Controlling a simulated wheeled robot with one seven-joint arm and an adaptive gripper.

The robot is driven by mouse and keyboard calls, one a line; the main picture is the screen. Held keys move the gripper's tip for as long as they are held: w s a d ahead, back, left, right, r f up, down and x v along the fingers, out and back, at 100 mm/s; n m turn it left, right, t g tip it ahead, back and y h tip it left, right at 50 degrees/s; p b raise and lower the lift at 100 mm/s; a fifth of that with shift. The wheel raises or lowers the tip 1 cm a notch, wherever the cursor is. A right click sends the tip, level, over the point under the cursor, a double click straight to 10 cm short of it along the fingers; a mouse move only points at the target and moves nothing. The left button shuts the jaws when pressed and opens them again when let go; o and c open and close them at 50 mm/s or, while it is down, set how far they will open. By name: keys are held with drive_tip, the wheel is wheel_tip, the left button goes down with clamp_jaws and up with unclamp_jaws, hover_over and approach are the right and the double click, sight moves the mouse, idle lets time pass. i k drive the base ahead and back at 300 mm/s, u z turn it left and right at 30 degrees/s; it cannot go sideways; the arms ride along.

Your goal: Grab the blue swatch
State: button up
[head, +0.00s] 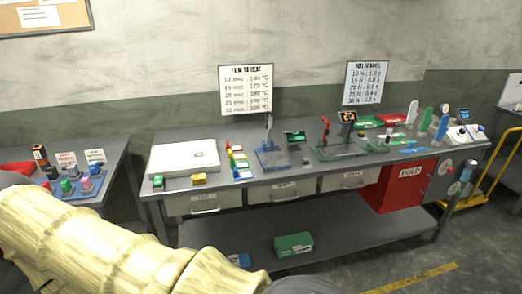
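A short row of small coloured cards lies on the workbench (330,170), right of the white slab. The nearest card in the row looks blue and white, and is probably the blue swatch (243,175); it is too small to be sure. A red, a yellow and a green piece lie behind it. Another flat blue piece (413,151) lies further right on the bench. My arm in a pale yellow sleeve crosses the lower left, well in front of the bench. No gripper fingers can be made out.
A white slab (184,158), a blue-based stand (271,157) and a green-based stand (340,151) crowd the bench top. A red HOLD box (400,187) hangs below right. A green box (293,244) sits on the lower shelf. A side table (100,150) stands left.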

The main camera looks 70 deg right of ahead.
sight(237, 175)
drive_tip(key=z, duration=0.85)
drive_tip(key=i, duration=0.75)
drive_tip(key=z, duration=0.9)
